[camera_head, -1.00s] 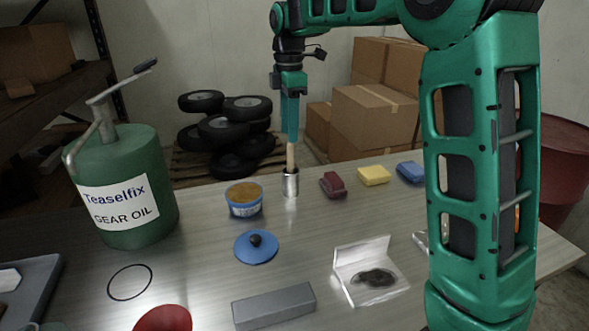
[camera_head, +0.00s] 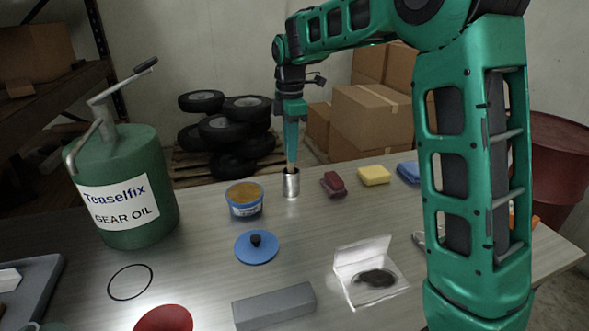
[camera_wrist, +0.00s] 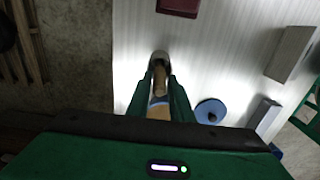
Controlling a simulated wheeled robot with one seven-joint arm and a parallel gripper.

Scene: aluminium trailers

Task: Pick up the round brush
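The round brush stands upright in a shiny metal cup (camera_head: 291,184) near the table's far edge. Only a short stretch of its wooden handle (camera_head: 291,167) shows above the cup in the head view; its lower end is hidden. My gripper (camera_head: 291,156) points straight down over the cup, fingertips just above its rim. In the wrist view, the handle (camera_wrist: 159,84) with a blue band lies between the green fingers of my gripper (camera_wrist: 158,80). A gap shows on both sides, so the gripper is open around the handle. The cup (camera_wrist: 160,57) shows just beyond the fingertips.
A blue tub (camera_head: 245,208) stands left of the cup; a dark red block (camera_head: 333,184) and a yellow block (camera_head: 374,175) lie to its right. A blue lid (camera_head: 257,257), a grey bar (camera_head: 273,306) and an open clear case (camera_head: 372,285) lie nearer. The green oil can (camera_head: 122,235) stands left.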

